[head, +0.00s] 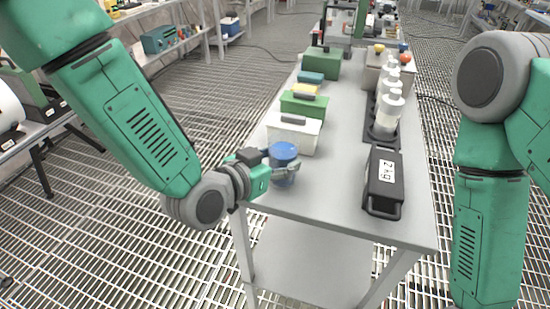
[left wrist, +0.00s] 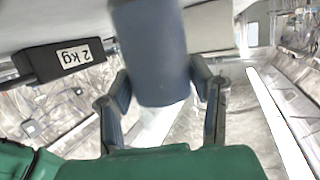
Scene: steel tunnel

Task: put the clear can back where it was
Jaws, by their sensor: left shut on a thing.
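A can (head: 284,152) with a blue lid and a bluish, see-through-looking body is at the near left corner of the grey table (head: 335,200). My left gripper (head: 284,174) is shut around its body from the left. In the left wrist view the can (left wrist: 155,65) fills the space between the two fingers of my left gripper (left wrist: 160,92), looking dull blue-grey. It looks about upright in the head view. I cannot tell whether its base touches the table. My right gripper is out of view; only my right arm shows at the right.
A white box (head: 293,136) stands just behind the can, with green boxes (head: 304,105) beyond. A black 2 kg weight (head: 383,182) lies to the right; it also shows in the left wrist view (left wrist: 75,58). Several pale bottles (head: 388,112) stand in a dark rack. The table's front middle is clear.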

